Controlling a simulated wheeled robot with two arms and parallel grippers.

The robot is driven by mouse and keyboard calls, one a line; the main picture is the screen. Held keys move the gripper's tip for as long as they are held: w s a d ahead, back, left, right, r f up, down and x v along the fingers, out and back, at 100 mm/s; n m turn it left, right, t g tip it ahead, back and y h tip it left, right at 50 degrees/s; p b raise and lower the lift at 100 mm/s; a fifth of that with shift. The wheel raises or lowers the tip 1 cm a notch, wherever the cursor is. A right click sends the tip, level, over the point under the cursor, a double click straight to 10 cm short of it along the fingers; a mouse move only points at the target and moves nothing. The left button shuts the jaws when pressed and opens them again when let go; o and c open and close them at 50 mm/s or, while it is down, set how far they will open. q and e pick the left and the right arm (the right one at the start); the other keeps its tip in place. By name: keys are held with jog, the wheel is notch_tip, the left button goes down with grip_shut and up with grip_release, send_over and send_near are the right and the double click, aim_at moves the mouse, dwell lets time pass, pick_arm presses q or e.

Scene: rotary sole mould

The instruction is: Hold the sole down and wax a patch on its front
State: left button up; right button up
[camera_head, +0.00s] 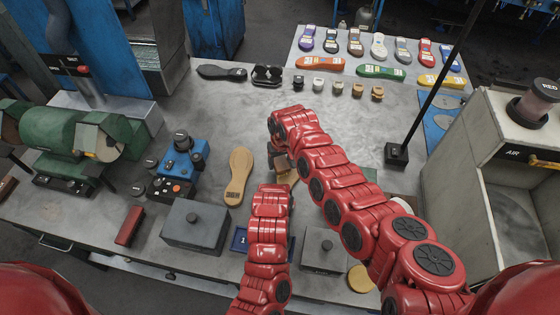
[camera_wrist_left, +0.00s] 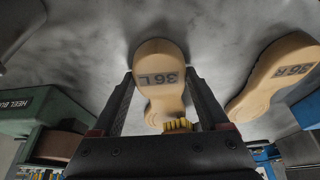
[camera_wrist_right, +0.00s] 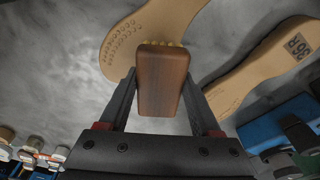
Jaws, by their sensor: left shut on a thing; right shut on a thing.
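The tan sole marked 36 L lies under my grippers; its heel shows in the left wrist view (camera_wrist_left: 158,62) and its dotted front in the right wrist view (camera_wrist_right: 118,50). My left gripper (camera_wrist_left: 160,76) is shut on the sole, a finger along each side near the heel. My right gripper (camera_wrist_right: 160,76) is shut on a wooden brush (camera_wrist_right: 162,90). Its yellow bristles are over the sole's front and appear to touch it; the contact is largely hidden by the block. In the head view my right gripper (camera_head: 281,155) and arms hide most of this sole.
The matching 36 R sole (camera_head: 240,172) lies close by on the grey bench. A grey lidded box (camera_head: 195,226), a blue device (camera_head: 183,158) and a black stand (camera_head: 397,153) are around.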

jog(key=shift+f, duration=0.9)
jog(key=shift+d, duration=0.1)
